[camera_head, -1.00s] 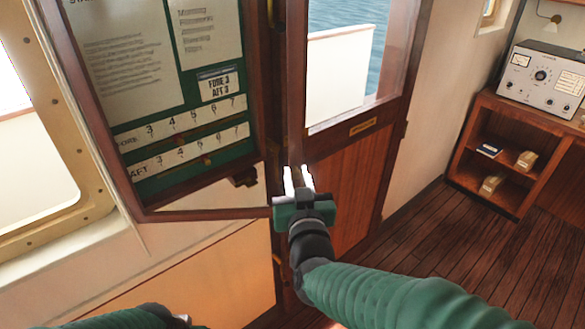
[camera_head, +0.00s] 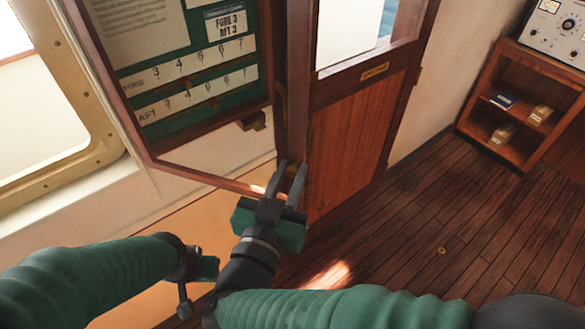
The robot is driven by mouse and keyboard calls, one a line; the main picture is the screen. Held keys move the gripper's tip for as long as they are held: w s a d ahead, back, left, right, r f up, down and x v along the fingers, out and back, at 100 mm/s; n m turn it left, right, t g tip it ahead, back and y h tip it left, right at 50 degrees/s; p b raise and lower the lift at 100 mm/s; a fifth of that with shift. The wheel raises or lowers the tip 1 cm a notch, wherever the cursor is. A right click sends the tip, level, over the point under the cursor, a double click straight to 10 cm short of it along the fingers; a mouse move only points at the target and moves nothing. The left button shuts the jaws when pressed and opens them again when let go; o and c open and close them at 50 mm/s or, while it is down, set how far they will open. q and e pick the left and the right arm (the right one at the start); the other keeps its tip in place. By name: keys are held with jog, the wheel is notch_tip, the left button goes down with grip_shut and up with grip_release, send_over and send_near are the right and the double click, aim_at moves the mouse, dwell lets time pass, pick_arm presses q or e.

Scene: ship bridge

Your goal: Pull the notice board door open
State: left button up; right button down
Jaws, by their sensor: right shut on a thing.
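The notice board (camera_head: 198,108) hangs on the wall at upper left, with green backing, white papers and numbered FORE and AFT strips. Its wood-framed door (camera_head: 205,177) stands ajar, with its lower rail sloping out from the board toward me. My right gripper (camera_head: 291,168) is at the free right end of this door, shut on a small brass-coloured part, seemingly the door's handle, mostly hidden between the fingers. My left gripper (camera_head: 205,268) is at lower left, below the board and apart from it. Its fingers do not show clearly.
A wooden cabin door (camera_head: 352,145) with a window stands just right of the board. A shelf unit (camera_head: 480,130) with small boxes and a grey instrument (camera_head: 556,22) is at upper right. Dark plank floor (camera_head: 430,220) is clear. A window frame (camera_head: 85,85) is at left.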

jog(key=shift+r, duration=0.25)
jog(key=c, duration=1.3)
grip_release()
jog(key=shift+s+a, duration=0.1)
jog(key=shift+s, duration=0.05)
jog(key=shift+f, duration=0.1)
